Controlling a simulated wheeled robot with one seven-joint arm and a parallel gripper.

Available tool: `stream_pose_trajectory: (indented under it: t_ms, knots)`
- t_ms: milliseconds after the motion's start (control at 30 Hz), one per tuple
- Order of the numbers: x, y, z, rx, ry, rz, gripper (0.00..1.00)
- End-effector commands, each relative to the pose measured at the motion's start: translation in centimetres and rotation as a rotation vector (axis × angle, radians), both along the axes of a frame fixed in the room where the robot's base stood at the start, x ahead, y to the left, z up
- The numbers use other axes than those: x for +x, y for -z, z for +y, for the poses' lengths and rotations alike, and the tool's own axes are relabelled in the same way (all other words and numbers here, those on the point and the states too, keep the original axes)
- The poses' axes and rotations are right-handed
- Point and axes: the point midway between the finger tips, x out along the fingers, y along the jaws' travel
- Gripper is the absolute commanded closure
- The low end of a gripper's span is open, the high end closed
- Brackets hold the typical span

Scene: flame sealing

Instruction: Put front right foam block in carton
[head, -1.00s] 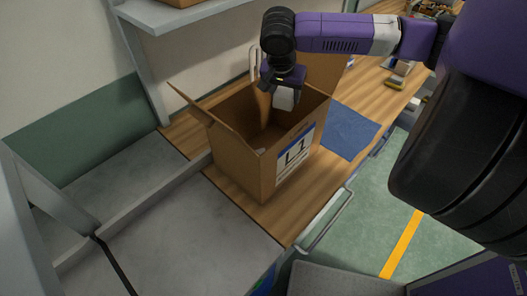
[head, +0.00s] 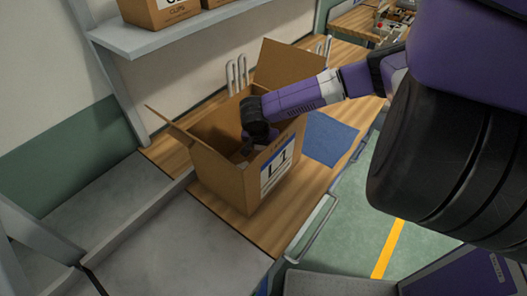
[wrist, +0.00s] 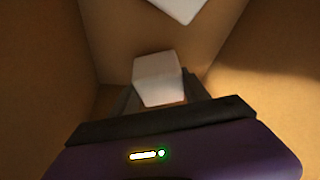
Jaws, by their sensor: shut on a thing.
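The open brown carton (head: 222,178) stands on the wooden bench top with its flaps up and an L1 label on its right face. My arm reaches down into it, and my gripper (head: 243,151) is inside, partly hidden by the carton walls. In the wrist view my gripper (wrist: 157,98) is shut on a white foam block (wrist: 158,78), held between the fingers inside the carton. Another white piece (wrist: 182,7) shows at the top edge of the wrist view, cut off by the frame. The gap between the held block and the carton floor cannot be judged.
A blue mat (head: 331,139) lies on the bench right of the carton. A shelf (head: 165,38) with boxes (head: 158,11) hangs behind. A grey metal surface (head: 165,240) lies in front to the left. Wire racks (head: 236,74) stand behind the carton.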

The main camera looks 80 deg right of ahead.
Motion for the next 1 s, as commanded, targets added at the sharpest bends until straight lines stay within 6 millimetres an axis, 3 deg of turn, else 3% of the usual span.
stream_pose_trajectory:
  t_ms: [200, 533, 567, 633, 1000]
  knots:
    - [0.0, 2.5, 0.0, 0.0, 0.0, 0.001, 0.9]
    - [0.0, 2.8, 0.0, 0.001, 0.001, 0.0, 0.9]
    - [0.0, 2.7, 0.0, 0.001, 0.001, 0.0, 0.41]
    - [0.0, 2.7, 0.0, 0.001, 0.001, 0.0, 0.27]
    - [0.0, 2.6, 0.0, 0.0, 0.0, 0.0, 0.25]
